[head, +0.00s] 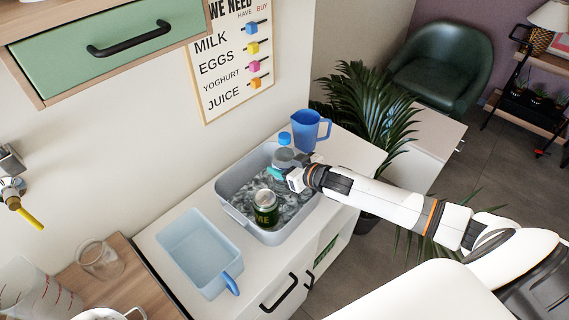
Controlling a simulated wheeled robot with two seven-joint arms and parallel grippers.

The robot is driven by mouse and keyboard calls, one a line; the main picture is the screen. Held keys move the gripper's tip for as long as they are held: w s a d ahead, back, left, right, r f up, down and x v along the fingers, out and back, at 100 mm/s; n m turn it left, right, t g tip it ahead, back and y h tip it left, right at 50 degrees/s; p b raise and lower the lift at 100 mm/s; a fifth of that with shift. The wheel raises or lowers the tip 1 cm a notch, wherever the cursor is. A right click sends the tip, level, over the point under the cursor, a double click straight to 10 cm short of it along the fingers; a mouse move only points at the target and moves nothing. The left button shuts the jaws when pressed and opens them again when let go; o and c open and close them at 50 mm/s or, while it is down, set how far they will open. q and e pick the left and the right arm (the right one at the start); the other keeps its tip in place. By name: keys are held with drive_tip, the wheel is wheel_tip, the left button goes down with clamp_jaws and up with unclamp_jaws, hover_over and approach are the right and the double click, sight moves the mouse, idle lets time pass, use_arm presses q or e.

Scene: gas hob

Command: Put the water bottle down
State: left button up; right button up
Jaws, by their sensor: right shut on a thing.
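The water bottle (283,156) is clear with a blue cap and stands upright at the back of a grey tub (232,213). Its lower part is hidden by my right gripper (285,173), which is shut on it. I cannot tell whether the bottle's base touches the tub's contents. My left gripper is not in view.
The tub holds ice-like pieces and a dark green can (265,212). A blue pitcher (307,131) stands behind it, and a light blue scoop-like bin (199,252) lies to the left. A leafy plant (362,112) is close behind my right arm. Bare white counter shows around the tub.

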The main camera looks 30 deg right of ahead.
drive_tip(key=shift+r, duration=0.15)
drive_tip(key=o, duration=1.4)
drive_tip(key=shift+f, duration=0.2)
drive_tip(key=shift+s+r, duration=0.15)
drive_tip(key=shift+b+v, duration=0.55)
drive_tip(key=shift+v, duration=5.35)
